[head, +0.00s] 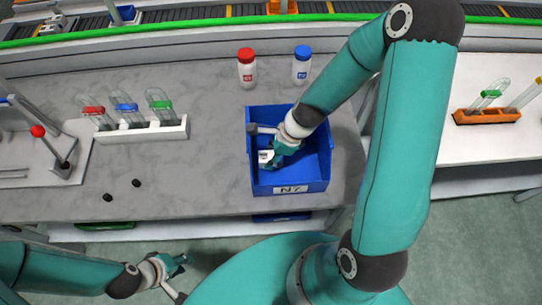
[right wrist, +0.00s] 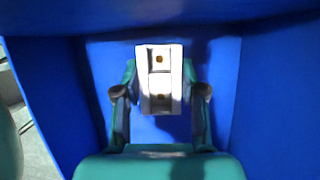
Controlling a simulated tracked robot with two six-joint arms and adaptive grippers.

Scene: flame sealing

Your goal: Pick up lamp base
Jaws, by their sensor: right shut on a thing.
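In the head view the white lamp base (head: 265,156) shows inside the blue bin (head: 291,187) labelled N7, with my right gripper (head: 275,156) reaching down into the bin. Whether the base touches the bin floor cannot be told. My left gripper (head: 178,275) is empty and open, low in front of the table.
Red-capped (head: 247,72) and blue-capped (head: 302,68) bottles stand behind the bin. A white rack (head: 160,133) with capped tubes stands to the left, with two small black pieces (head: 108,197) nearer the front. An orange rack (head: 487,116) sits on the right table. The bin walls are close around my right gripper.

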